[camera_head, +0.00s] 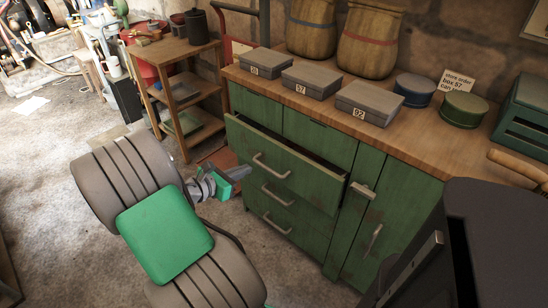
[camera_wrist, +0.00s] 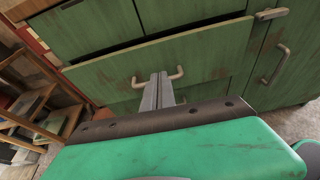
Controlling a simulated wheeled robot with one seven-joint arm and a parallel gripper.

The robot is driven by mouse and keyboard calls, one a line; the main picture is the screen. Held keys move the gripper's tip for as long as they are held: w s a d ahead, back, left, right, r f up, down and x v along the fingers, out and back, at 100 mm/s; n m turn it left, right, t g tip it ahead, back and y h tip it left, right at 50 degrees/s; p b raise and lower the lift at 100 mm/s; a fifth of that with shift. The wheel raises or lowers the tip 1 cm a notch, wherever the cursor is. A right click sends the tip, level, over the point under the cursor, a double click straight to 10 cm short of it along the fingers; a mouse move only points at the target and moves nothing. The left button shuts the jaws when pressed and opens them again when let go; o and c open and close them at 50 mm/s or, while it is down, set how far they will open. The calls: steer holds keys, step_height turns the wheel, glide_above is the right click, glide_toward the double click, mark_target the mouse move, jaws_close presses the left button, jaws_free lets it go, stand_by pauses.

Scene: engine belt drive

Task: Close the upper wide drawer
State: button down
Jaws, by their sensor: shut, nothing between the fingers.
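The upper wide drawer (camera_head: 284,162) of the green cabinet stands partly open, with a dark gap showing behind its front panel. Its metal bar handle (camera_head: 270,167) is on the middle of the front. In the wrist view the drawer front (camera_wrist: 210,60) spans the picture, tilted, with its handle (camera_wrist: 177,74) partly hidden behind my fingers. My gripper (camera_head: 244,172) is shut and empty. In the head view it is to the left of the drawer front. In the wrist view its fingertips (camera_wrist: 158,76) overlap the handle; I cannot tell whether they touch the drawer.
Below are more wide drawers (camera_head: 278,195), which look closed. Cabinet doors (camera_head: 372,225) are at the right. Grey boxes (camera_head: 311,80), sacks and round tins stand on the wooden top. A wooden shelf (camera_head: 187,87) stands to the left of the cabinet.

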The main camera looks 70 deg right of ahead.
mark_target(281, 151)
steer(key=b+x, duration=0.1)
steer(key=x, duration=0.3)
steer(key=r+b+x, duration=0.1)
steer(key=x, duration=0.4)
steer(key=b+x, duration=0.1)
steer(key=x, duration=0.3)
steer(key=shift+s+d+r, duration=0.25)
steer(key=shift+s+d, duration=0.1)
steer(key=shift+d, duration=0.3)
